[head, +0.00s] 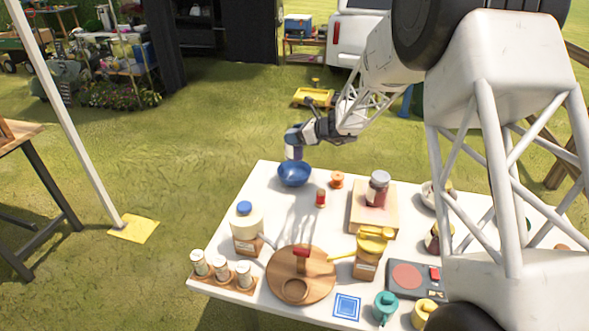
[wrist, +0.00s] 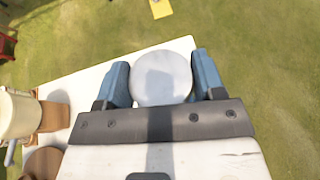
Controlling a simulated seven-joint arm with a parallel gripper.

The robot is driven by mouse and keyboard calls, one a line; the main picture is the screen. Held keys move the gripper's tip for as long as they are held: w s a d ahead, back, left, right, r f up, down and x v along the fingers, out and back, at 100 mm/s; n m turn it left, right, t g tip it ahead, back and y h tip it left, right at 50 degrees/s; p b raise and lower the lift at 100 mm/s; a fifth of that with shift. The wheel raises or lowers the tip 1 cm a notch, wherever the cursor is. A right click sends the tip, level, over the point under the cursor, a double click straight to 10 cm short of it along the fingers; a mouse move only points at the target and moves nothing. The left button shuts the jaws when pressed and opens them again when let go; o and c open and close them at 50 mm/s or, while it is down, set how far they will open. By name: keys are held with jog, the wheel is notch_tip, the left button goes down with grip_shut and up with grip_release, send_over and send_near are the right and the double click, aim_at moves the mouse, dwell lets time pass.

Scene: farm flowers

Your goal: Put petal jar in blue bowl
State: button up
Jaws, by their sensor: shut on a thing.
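My gripper (head: 296,138) is at the far edge of the white table, shut on a small jar (head: 293,153). The jar has a purple-grey body and hangs directly above the blue bowl (head: 294,176). In the wrist view, the jar's round pale lid (wrist: 162,78) sits between the two blue fingers. The blue bowl stands near the table's far left corner. The jar's lower end is close to the bowl's rim; I cannot tell whether they touch.
An orange spool (head: 337,180) and a small red-topped jar (head: 320,198) stand right of the bowl. A wooden block with a dark-lidded jar (head: 377,188) is farther right. A cream jug (head: 246,229) and a round wooden board (head: 318,284) are nearer. Grass lies beyond the table.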

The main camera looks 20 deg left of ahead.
aim_at(302, 157)
jog(key=shift+f, duration=3.1)
jog(key=shift+f, duration=0.1)
jog(key=shift+f, duration=1.75)
jog(key=shift+f, duration=0.1)
jog(key=o, duration=1.4)
jog(key=shift+c, duration=0.2)
jog(key=shift+d, duration=0.15)
jog(key=v, duration=1.2)
